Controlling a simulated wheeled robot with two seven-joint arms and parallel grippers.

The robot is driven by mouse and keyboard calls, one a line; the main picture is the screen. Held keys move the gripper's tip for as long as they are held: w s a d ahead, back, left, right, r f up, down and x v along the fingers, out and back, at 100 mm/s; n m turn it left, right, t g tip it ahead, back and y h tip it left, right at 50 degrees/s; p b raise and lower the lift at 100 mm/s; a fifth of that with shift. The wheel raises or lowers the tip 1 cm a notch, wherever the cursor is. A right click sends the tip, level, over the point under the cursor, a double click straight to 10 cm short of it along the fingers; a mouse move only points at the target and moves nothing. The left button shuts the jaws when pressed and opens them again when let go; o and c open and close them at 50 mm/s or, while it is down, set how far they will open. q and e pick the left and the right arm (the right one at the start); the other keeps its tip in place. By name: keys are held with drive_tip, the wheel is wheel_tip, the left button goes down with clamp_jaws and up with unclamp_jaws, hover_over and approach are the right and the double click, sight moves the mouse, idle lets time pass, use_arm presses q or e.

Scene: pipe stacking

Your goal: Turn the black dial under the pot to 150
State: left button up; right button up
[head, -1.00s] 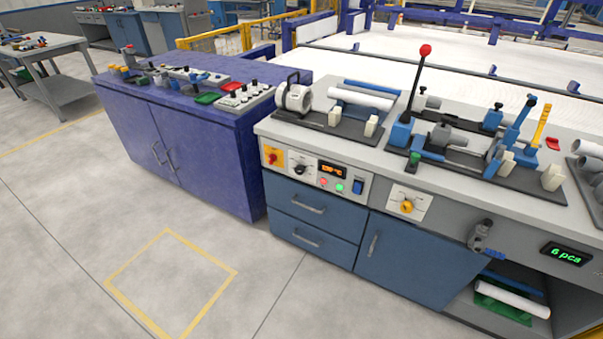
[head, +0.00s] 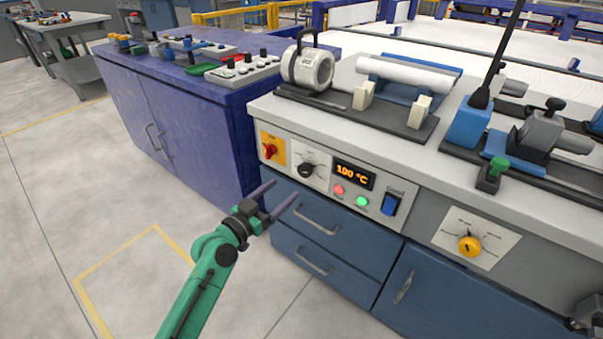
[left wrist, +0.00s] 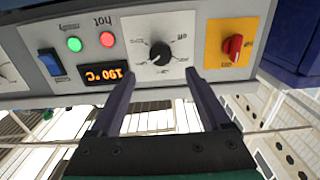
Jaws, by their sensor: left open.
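The black dial (head: 306,170) sits on a white plate on the grey front panel, under the round white pot (head: 312,67) with a black handle. The dial also shows upside down in the left wrist view (left wrist: 160,53). An orange temperature display (head: 354,174) is right of the dial; its digits look like 190 or 100 °C. My left gripper (head: 287,188) is open and empty, in front of the panel, a little below and left of the dial. In the left wrist view its fingers (left wrist: 161,74) point at the dial from either side, apparently not touching it.
A red switch on a yellow plate (head: 271,149) is left of the dial. Red and green lamps and a blue rocker switch (head: 391,204) are to its right. Drawers (head: 317,219) lie below. A purple cabinet (head: 190,130) stands at the left.

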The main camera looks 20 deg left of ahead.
sight(302, 172)
use_arm(q)
drive_tip(key=x, duration=0.8)
drive_tip(key=shift+w+f, duration=0.1)
drive_tip(key=shift+w, duration=0.15)
drive_tip(key=shift+c, duration=0.3)
clamp_jaws()
